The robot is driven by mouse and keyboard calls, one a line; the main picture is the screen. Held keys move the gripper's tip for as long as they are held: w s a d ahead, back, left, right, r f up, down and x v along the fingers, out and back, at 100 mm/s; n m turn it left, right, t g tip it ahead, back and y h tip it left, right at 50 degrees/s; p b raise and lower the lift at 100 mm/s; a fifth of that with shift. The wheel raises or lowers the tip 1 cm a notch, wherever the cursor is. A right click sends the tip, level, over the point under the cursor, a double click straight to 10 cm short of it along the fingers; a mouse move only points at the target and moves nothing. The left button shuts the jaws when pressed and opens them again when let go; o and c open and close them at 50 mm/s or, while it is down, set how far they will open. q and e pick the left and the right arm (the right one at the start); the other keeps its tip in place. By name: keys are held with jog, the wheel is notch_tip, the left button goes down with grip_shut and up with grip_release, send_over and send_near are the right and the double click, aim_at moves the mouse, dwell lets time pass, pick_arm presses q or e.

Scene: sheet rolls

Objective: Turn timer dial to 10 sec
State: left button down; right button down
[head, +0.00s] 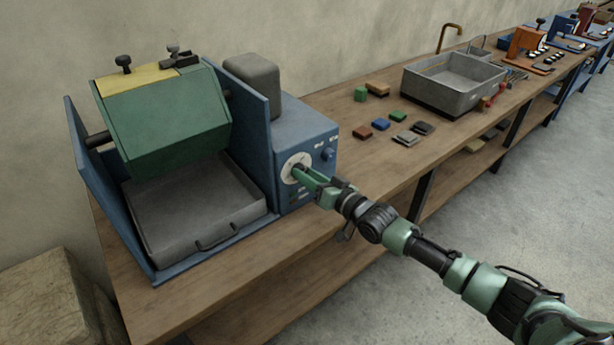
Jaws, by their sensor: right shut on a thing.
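The timer dial (290,166) is a pale round plate on the front of the blue control box (309,142) of the machine. My right gripper (300,172) is at the dial, shut on its knob, and its green fingers cover most of the knob. The dial's marks are too small to read, so I cannot tell its setting. My left gripper does not show.
The machine has a green drum (165,122) and a grey tray (193,208) beneath it. Small coloured blocks (381,124) and a grey basin (453,84) are farther along the wooden bench (340,185). The floor at right is clear.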

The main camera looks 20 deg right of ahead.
jog(key=shift+f, duration=0.15)
jog(key=c, duration=1)
grip_release()
jog(key=shift+o, duration=0.2)
jog(key=v, duration=0.8)
jog(key=shift+b, duration=0.35)
jog(key=shift+a, duration=0.1)
